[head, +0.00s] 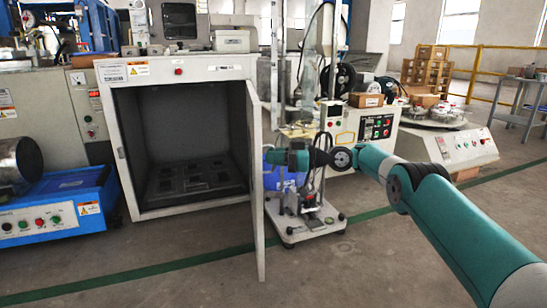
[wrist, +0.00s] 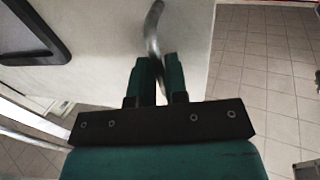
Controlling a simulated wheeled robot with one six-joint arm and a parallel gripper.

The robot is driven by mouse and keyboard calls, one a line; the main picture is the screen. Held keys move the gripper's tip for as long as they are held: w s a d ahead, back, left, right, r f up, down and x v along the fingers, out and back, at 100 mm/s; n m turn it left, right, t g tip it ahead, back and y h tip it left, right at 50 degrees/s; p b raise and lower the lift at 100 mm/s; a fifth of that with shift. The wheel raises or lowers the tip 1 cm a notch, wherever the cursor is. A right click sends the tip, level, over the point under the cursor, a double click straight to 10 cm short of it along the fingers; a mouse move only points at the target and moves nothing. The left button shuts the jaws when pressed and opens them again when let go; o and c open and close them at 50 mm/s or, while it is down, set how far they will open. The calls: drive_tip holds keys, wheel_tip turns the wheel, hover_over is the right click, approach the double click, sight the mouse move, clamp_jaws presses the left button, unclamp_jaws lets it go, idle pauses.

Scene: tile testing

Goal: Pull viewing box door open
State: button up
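The viewing box (head: 182,70) is a pale cabinet with a dark, empty-looking interior. Its door (head: 257,190) is hinged on the right and stands wide open, swung out toward me and seen nearly edge-on. My gripper (head: 269,157) is at the outer face of the door, on its right side. In the wrist view the pale door panel (wrist: 95,50) fills the upper left, with a dark framed patch (wrist: 28,38) on it. A curved metal handle (wrist: 153,28) runs down between my gripper's fingers (wrist: 161,78), which are closed around it. The handle's lower end is hidden.
A small wheeled stand (head: 305,218) with a blue box (head: 283,178) is close behind my gripper. A blue machine base (head: 60,207) stands left of the viewing box. The floor in front is clear, crossed by a green line (head: 170,266).

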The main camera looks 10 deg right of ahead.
drive_tip(key=shift+r, duration=0.15)
wheel_tip(320, 180, up, 20)
drive_tip(key=p, duration=1.1)
drive_tip(key=shift+p, duration=0.4)
drive_tip(key=shift+w, duration=0.1)
